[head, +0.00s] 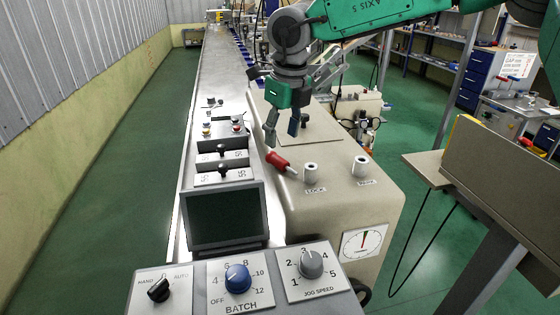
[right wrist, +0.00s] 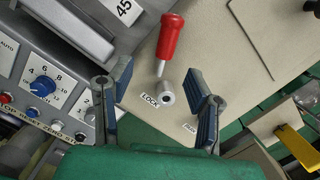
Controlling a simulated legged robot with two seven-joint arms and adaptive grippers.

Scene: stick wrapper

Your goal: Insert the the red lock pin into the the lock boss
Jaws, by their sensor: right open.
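The red lock pin (head: 278,161) has a red handle and a thin silver shank. It appears to lie on the beige housing top, its shank pointing toward the lock boss. The lock boss (head: 311,172) is a short silver cylinder with a dark hole, labelled LOCK. In the right wrist view the pin (right wrist: 170,38) lies just beyond the boss (right wrist: 166,91), with the shank tip near its rim but outside the hole. My right gripper (head: 282,135) is open and empty above and behind the pin, fingers pointing down. My left gripper is not in view.
A second similar boss (head: 361,166) stands to the right on the beige housing (head: 335,210). A dark screen (head: 226,216) and a knob panel (head: 240,285) stand in front. Black-handled levers (head: 222,150) are to the left. The housing top around the pin is mostly clear.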

